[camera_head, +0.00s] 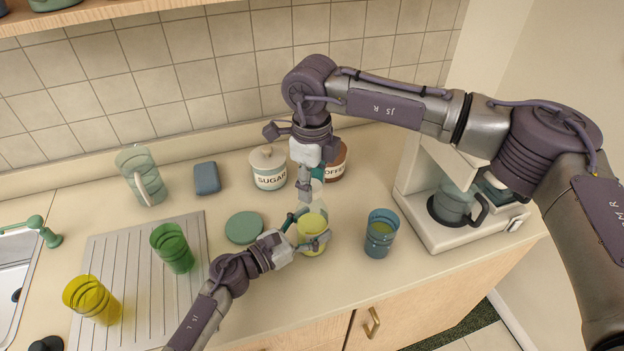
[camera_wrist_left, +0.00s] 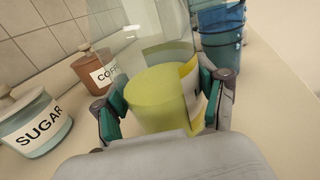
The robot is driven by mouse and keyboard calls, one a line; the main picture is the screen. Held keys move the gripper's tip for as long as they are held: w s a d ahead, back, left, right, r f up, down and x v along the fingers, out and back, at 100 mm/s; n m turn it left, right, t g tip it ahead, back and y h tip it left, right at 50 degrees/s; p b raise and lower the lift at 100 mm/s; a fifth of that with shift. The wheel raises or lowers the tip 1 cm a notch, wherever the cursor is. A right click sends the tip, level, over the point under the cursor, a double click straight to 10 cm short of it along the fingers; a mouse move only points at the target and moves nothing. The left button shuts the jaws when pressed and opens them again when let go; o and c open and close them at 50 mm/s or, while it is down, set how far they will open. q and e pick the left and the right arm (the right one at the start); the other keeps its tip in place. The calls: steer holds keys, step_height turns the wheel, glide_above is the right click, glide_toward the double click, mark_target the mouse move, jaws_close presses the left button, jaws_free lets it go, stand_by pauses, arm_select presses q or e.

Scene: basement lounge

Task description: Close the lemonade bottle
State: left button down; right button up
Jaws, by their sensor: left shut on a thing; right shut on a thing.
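The lemonade bottle (camera_head: 311,238) stands on the counter, clear glass with yellow lemonade low inside. My left gripper (camera_head: 306,226) is shut around its lower body; the left wrist view shows the teal pads on both sides of the yellow bottle (camera_wrist_left: 158,98). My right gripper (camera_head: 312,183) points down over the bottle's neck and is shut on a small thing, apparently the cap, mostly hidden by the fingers. Whether the cap touches the bottle mouth cannot be told. The bottle's top is out of the left wrist view.
A blue glass (camera_head: 380,236) stands just right of the bottle. Behind are the sugar jar (camera_head: 268,170) and coffee jar (camera_head: 337,160). A green disc (camera_head: 244,227) lies left. The coffee maker (camera_head: 450,215) stands right. Green (camera_head: 173,249) and yellow glasses (camera_head: 92,299) stand on the drainboard.

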steer(key=m, duration=0.5)
steer(key=o, duration=1.4)
steer(key=shift+c, duration=0.2)
step_height(320, 180, up, 12)
arm_select(q)
jaws_free()
